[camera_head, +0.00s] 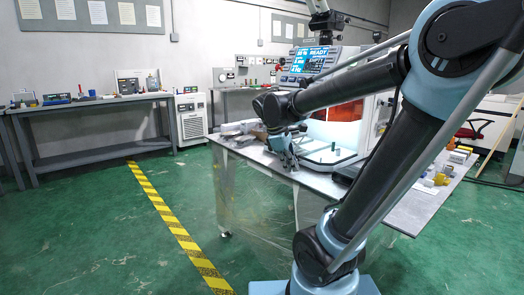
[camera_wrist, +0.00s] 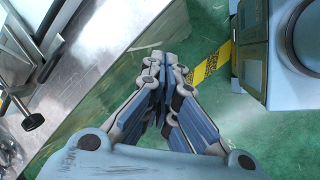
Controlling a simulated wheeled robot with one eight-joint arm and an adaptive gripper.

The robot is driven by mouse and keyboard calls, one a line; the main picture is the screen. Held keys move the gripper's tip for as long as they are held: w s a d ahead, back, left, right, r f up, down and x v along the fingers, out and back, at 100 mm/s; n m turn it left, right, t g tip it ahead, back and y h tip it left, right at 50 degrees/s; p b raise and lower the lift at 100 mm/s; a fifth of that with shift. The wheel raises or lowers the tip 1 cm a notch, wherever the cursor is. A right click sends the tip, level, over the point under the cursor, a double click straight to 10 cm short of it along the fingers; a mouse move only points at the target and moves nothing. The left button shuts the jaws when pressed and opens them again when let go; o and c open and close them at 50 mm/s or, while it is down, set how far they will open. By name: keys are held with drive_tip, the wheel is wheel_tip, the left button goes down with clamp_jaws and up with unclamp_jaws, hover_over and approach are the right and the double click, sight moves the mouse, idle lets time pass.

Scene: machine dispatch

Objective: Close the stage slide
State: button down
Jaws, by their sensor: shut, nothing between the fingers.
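A pale flat stage (camera_head: 350,158) with dark edge lines sits on the table before the lit, orange-windowed machine (camera_head: 337,118). Small grey cylindrical parts stand on it. It appears to be the stage slide, out in front of the machine; its rails are too small to tell. My gripper (camera_head: 287,160) hangs at the stage's left side, near the table's edge; I cannot tell whether it touches the stage. In the wrist view my gripper (camera_wrist: 163,60) has its fingers together, with nothing between them, over the green floor beside the metal tabletop (camera_wrist: 85,80).
A metal fixture with a black knob (camera_wrist: 33,121) stands at the left of the wrist view. Grey and brown items (camera_head: 240,128) lie on the table's left end; yellow pieces (camera_head: 441,178) lie at its right. A screen reads READY (camera_head: 308,60). The floor left of the table is clear.

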drive_tip(key=w+a+r+n+t+h, duration=0.2)
drive_tip(key=w+a+r+n, duration=0.1)
drive_tip(key=w+a+n, duration=0.5)
drive_tip(key=w+a+r+n+t+h, duration=0.1)
drive_tip(key=w+a+r+n, duration=0.4)
drive_tip(key=a, duration=0.6)
drive_tip(key=w+d+f+m, duration=0.1)
drive_tip(key=w+d+f, duration=0.6)
drive_tip(key=d+f, duration=0.1)
drive_tip(key=shift+d+m, duration=0.3)
drive_tip(key=shift+d, duration=0.5)
drive_tip(key=shift+f, duration=0.1)
